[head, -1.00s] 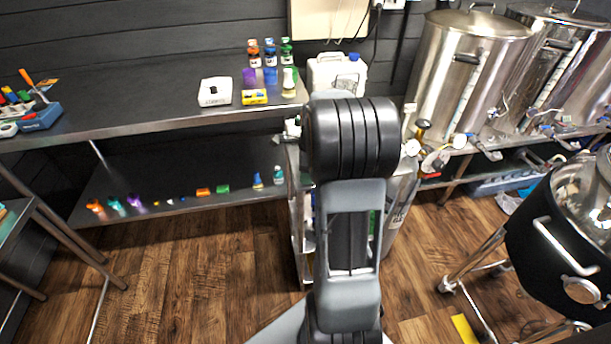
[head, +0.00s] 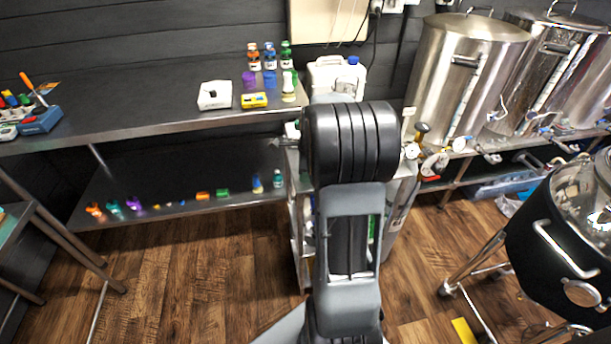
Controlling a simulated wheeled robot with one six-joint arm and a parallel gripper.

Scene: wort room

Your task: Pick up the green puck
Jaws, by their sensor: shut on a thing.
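A small green piece (head: 295,76) shows beside a pale bottle (head: 288,87) near the right end of the upper steel shelf; I cannot tell if it is the green puck. A green block (head: 222,193) lies on the lower shelf next to an orange one (head: 203,196). A purple piece (head: 249,79) and a blue piece (head: 270,77) stand left of the pale bottle. My own arm fills the middle of the view and hides what lies behind it. My gripper's jaws and anything in them are not visible.
Orange-, blue- and green-labelled bottles (head: 269,57) stand at the wall. A white device (head: 214,95) and a yellow box (head: 253,100) are on the upper shelf (head: 150,118). A white jug (head: 338,76) stands behind my arm. Steel kettles (head: 462,75) are at right; the left floor is open.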

